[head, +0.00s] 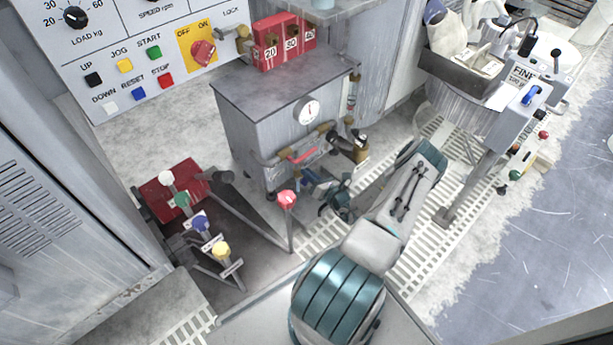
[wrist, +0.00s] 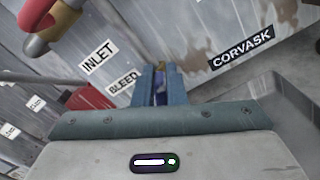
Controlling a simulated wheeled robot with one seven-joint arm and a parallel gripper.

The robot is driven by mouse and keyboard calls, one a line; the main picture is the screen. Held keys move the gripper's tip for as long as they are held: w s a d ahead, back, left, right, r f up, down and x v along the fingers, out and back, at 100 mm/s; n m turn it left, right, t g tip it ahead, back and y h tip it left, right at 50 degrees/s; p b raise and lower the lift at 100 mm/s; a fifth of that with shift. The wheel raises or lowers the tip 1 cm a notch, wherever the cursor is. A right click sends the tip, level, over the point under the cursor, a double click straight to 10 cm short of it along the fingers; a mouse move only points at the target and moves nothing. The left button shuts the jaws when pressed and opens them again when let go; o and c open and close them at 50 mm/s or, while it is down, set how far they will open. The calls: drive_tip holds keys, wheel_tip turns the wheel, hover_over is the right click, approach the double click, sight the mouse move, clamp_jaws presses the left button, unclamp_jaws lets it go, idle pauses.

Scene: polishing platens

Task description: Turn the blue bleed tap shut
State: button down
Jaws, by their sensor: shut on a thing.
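My gripper (head: 318,184) reaches to the lower front of the grey cabinet (head: 240,125), under its brass pipe. In the wrist view, the two blue-grey fingers (wrist: 158,88) point at the cabinet face, close together. They are shut on the blue bleed tap (wrist: 160,98), of which only a narrow dark blue strip shows between them. The BLEED label (wrist: 123,82) is just left of the fingers. The tap's body and the angle of its handle are mostly hidden by the fingers, and in the head view I cannot tell it apart from them.
A red lever (head: 303,155) is on the brass pipe above my gripper. A red-knobbed post (head: 287,200) stands close on the left. Coloured levers, including a yellow one (head: 221,250), stand further left. A gauge (head: 307,111) is on the cabinet. Grating lies below.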

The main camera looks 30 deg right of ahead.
drive_tip(key=shift+f+m, duration=0.15)
drive_tip(key=shift+m, duration=0.45)
drive_tip(key=c, duration=1.5)
unclamp_jaws()
drive_tip(key=shift+d, duration=0.1)
drive_tip(key=s+p, duration=0.1)
drive_tip(key=s, duration=0.3)
drive_tip(key=s+d+p, duration=0.1)
drive_tip(key=s, duration=0.4)
drive_tip(key=s+p, duration=0.2)
drive_tip(key=s, duration=0.2)
drive_tip(key=shift+s+d, duration=0.35)
drive_tip(key=shift+d, duration=0.05)
